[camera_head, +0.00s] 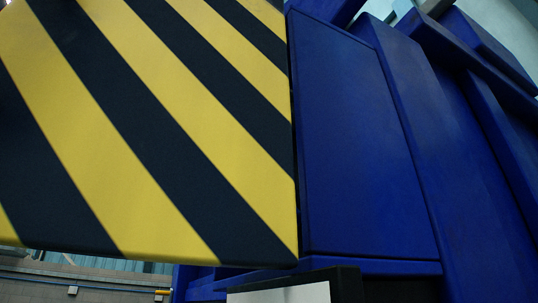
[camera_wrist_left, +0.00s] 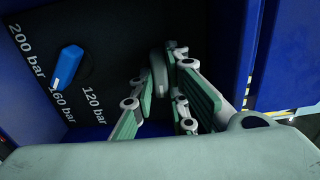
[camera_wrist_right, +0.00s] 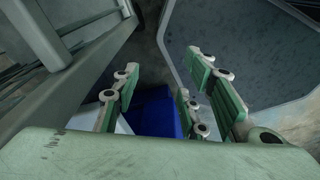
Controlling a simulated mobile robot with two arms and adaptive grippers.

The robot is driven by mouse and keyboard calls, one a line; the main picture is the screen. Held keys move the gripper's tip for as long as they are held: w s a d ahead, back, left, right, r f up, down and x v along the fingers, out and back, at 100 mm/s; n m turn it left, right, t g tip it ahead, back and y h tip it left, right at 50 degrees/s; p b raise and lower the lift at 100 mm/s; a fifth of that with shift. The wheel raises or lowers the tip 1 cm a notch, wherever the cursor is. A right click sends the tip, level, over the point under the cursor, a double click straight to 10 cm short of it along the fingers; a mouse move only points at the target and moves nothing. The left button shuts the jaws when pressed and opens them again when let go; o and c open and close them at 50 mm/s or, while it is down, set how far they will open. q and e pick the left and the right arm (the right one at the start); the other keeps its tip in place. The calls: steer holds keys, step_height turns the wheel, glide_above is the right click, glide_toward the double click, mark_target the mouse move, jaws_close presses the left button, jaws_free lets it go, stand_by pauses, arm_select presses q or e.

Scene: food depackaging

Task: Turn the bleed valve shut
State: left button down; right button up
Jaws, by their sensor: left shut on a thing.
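In the left wrist view my left gripper (camera_wrist_left: 164,84) is shut on a grey rounded handle (camera_wrist_left: 157,62), which I take to be the bleed valve. The handle stands out in front of a dark panel (camera_wrist_left: 112,40), and the fingers hide part of it. Its exact turn angle is hard to tell. My right gripper (camera_wrist_right: 158,88) is open in the right wrist view, its fingers apart with nothing between them. Neither gripper shows in the head view.
A blue lever (camera_wrist_left: 67,66) on the dark panel sits near the marks 200, 160 and 120 bar. A blue wall (camera_wrist_left: 222,45) stands right of it. A striped yellow-black panel (camera_head: 150,120) and blue machine body (camera_head: 360,140) fill the head view. A blue object (camera_wrist_right: 154,113) lies beyond my right gripper.

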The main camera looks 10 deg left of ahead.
stand_by(0.4)
arm_select(q)
steer(key=c, duration=1.7)
jaws_free()
steer(key=shift+a, duration=0.1)
steer(key=v, duration=1.2)
steer(key=shift+w, duration=0.1)
